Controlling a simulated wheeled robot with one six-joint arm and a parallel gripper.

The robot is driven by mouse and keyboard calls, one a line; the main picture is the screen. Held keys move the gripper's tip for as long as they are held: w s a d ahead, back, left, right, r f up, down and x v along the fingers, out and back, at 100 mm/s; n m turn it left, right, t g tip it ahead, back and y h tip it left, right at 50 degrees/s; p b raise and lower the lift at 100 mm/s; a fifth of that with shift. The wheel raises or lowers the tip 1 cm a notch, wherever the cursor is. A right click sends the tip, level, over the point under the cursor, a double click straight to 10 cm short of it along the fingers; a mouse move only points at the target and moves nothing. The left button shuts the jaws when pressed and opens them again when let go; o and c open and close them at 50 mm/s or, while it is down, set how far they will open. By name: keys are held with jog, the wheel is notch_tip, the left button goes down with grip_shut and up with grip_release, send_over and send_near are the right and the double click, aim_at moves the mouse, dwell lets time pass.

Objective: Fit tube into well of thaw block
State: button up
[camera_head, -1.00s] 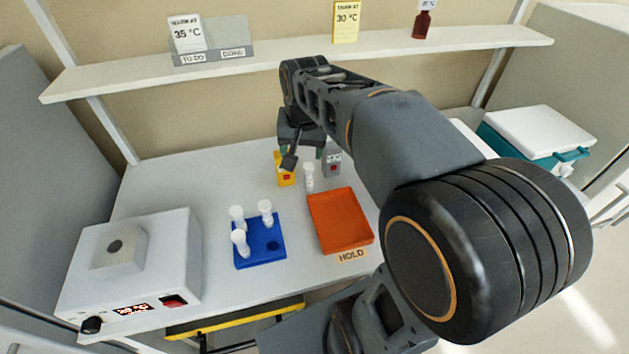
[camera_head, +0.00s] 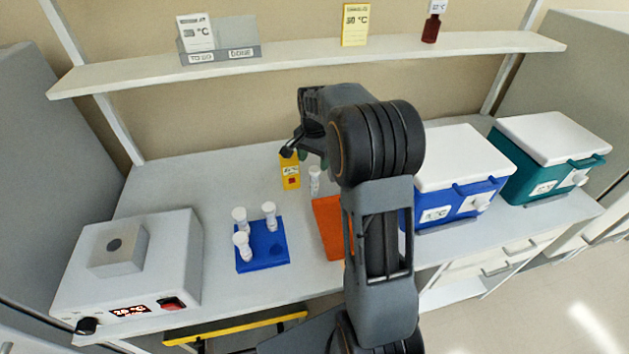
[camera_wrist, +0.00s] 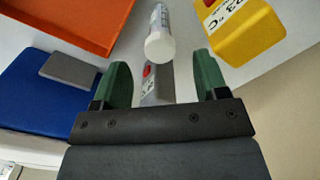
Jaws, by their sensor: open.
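A white-capped tube (camera_head: 314,181) stands upright on the bench behind the orange tray. In the wrist view its cap (camera_wrist: 160,46) shows just beyond and between the two green fingers. My gripper (camera_wrist: 161,66) is open, with nothing held; in the head view it (camera_head: 310,155) is partly hidden by my arm, above and behind the tube. The thaw block (camera_head: 118,246) is the white box at the left, with a lit display. A grey block on its top has one dark round well (camera_head: 114,244), which looks empty.
A blue rack (camera_head: 270,257) holds three white-capped tubes. The orange tray (camera_head: 328,222) is partly behind my arm. Blue (camera_head: 460,190) and teal (camera_head: 545,165) coolers stand right. A shelf (camera_head: 300,58) crosses above.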

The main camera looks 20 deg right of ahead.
aim_at(314, 169)
jog(key=shift+d+f+p, duration=0.1)
jog(key=shift+f+p, duration=0.55)
jog(key=shift+f, duration=2.35)
jog(key=c, duration=1.1)
jog(key=shift+r, duration=0.1)
